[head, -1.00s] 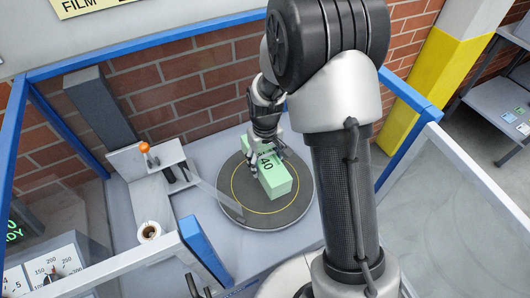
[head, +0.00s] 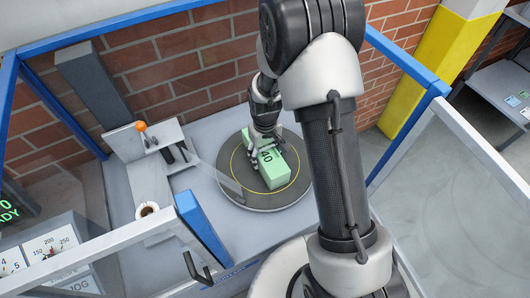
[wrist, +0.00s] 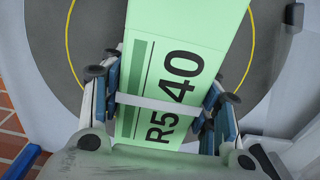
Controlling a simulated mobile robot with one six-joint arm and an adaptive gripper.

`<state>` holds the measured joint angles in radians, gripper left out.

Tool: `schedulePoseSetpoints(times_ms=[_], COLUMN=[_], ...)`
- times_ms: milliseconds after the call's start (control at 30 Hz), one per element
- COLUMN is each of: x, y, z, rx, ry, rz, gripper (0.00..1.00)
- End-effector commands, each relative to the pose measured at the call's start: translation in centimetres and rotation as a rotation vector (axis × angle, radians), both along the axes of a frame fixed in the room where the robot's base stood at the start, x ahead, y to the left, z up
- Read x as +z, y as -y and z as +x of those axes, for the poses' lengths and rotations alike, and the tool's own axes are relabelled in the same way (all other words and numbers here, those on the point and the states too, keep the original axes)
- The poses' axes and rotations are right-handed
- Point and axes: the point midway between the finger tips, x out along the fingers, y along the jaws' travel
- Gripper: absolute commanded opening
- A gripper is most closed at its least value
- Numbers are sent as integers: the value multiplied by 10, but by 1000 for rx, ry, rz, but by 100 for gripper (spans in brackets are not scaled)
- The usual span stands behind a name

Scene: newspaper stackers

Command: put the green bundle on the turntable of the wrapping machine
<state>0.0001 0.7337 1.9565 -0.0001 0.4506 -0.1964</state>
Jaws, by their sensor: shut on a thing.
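The green bundle (head: 275,171) is a light green block with dark print, at the round dark turntable (head: 228,190) of the wrapping machine. My gripper (head: 265,147) is over the bundle's far part. In the wrist view the fingers (wrist: 162,105) are shut on both long sides of the bundle (wrist: 185,40), which has a pale strap across it and the print "R5 40". The turntable (wrist: 262,65) and its yellow ring show behind it. The bundle's underside is hidden.
Blue-edged clear panels (head: 470,150) stand at the right and front left. A brick wall closes the back. A shelf (head: 500,85) stands far right.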

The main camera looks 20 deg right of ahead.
Motion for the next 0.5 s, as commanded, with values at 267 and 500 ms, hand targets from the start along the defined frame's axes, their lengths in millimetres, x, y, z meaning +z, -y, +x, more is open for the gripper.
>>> schedulePoseSetpoints(times_ms=[267,500], x=[-3,-3], y=[0,0], z=[0,0], rx=[0,0], ry=[-1,-1], rz=[0,0], gripper=[66,76])
